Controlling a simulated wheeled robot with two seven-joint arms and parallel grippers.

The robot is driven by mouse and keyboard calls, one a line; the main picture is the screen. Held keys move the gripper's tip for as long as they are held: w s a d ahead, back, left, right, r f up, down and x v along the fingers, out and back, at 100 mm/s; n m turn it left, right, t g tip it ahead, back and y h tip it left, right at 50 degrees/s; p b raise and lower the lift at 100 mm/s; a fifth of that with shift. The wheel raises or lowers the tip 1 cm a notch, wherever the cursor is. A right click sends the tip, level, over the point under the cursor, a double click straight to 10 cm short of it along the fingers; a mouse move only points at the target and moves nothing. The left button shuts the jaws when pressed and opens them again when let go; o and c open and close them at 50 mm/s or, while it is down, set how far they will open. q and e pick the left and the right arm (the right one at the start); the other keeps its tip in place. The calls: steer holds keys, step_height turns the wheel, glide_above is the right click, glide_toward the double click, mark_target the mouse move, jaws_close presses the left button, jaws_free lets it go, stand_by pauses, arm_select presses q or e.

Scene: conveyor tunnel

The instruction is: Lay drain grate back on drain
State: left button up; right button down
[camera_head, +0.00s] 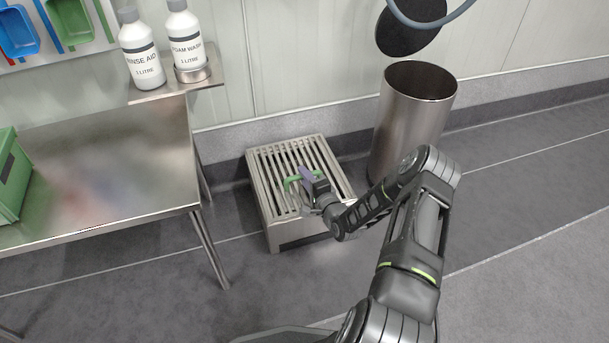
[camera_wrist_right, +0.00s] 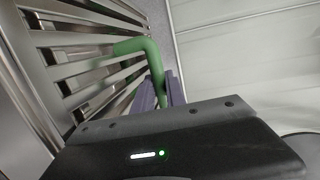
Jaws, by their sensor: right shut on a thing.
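The drain (camera_head: 290,241) is a low, box-shaped steel unit on the floor by the wall. The drain grate (camera_head: 287,154), with steel slats and a green handle (camera_head: 289,185), is at the top of the drain. Whether it sits flush there or is slightly raised, I cannot tell. My right gripper (camera_head: 306,177) is above the slats, shut on the green handle. In the right wrist view the handle (camera_wrist_right: 153,58) runs down between the purple fingers (camera_wrist_right: 161,95), with the grate slats (camera_wrist_right: 82,52) at left. My left gripper is not in view.
A tall steel bin (camera_head: 408,130) stands right of the drain, close to my right arm. A steel table (camera_head: 110,190) with a green crate (camera_head: 10,178) is at left. Bottles (camera_head: 141,58) stand on a shelf (camera_head: 152,95). The floor in front is clear.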

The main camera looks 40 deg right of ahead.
steer(key=shift+w+r, duration=0.1)
steer(key=shift+r, duration=0.1)
steer(key=c, duration=1.3)
jaws_free()
steer(key=shift+f, duration=0.1)
steer(key=shift+s+f, duration=0.15)
steer(key=shift+s, duration=0.05)
steer(key=shift+s+a+p, duration=0.1)
steer(key=shift+s+p, duration=0.25)
steer(key=shift+s, duration=0.15)
steer(key=p+v, duration=0.2)
steer(key=v, duration=0.4)
steer(key=shift+s+a+r+p, duration=0.1)
steer(key=shift+s+r+p, duration=0.15)
steer(key=shift+s+p, duration=0.05)
